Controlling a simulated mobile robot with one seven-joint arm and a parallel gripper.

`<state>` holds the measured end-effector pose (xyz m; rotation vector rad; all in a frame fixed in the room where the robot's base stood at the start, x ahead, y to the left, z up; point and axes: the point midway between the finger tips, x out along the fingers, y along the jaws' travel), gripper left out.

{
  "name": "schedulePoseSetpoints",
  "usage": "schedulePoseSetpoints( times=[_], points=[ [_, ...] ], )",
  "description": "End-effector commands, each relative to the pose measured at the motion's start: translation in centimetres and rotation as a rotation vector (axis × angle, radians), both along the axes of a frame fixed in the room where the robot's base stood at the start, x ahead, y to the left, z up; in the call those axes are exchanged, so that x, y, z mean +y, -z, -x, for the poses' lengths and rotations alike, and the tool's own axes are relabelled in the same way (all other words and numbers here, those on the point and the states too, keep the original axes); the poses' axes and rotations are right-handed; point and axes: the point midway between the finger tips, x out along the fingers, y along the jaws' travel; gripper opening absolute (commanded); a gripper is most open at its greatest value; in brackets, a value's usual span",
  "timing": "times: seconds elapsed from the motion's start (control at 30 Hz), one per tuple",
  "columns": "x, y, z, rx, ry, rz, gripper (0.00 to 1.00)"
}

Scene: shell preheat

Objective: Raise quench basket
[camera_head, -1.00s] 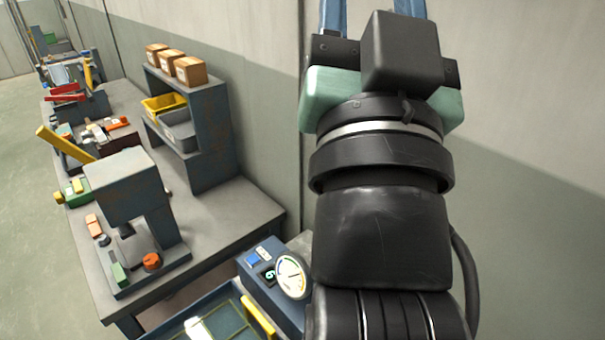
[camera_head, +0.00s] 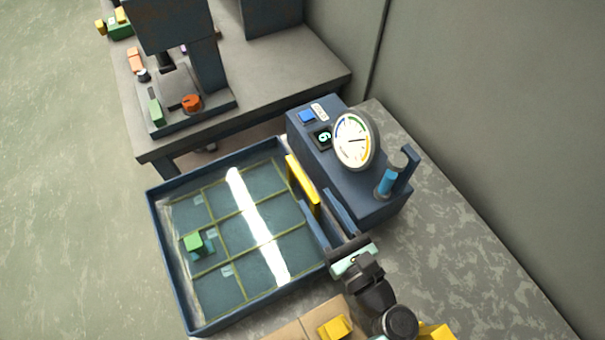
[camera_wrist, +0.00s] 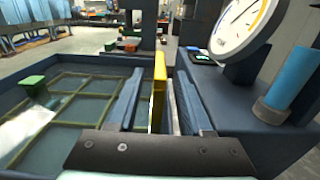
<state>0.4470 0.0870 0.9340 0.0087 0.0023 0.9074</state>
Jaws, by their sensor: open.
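The quench basket (camera_head: 215,222) is a yellowish grid lying low in a blue tank (camera_head: 152,228), under what looks like clear liquid with a bright glare strip. A yellow handle (camera_head: 302,183) stands along its right side, and shows upright in the wrist view (camera_wrist: 159,88). A green block (camera_head: 193,241) is in a left cell. My gripper (camera_head: 316,197) is open at the tank's right side. In the wrist view its two fingers (camera_wrist: 159,78) stand either side of the handle, with gaps on both sides. The handle's lower end is hidden there.
A blue control box (camera_head: 370,205) with a dial gauge (camera_head: 355,140), a green display reading 6 and a blue cylinder (camera_head: 387,182) stands close right of my gripper. A bench with a press (camera_head: 200,65) is behind. A yellow block (camera_head: 334,327) is at the bottom.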

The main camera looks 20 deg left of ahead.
Motion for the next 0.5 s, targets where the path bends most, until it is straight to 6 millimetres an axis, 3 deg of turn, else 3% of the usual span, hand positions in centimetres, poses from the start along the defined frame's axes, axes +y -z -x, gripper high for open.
schedulePoseSetpoints(
  times=[0.3, 0.5],
  points=[
    [3.9, -0.2, -3.0, -0.005, -0.005, 0.005, 0.50],
    [5.4, -0.2, -4.2, -0.005, -0.002, 0.005, 0.50]
  ],
)
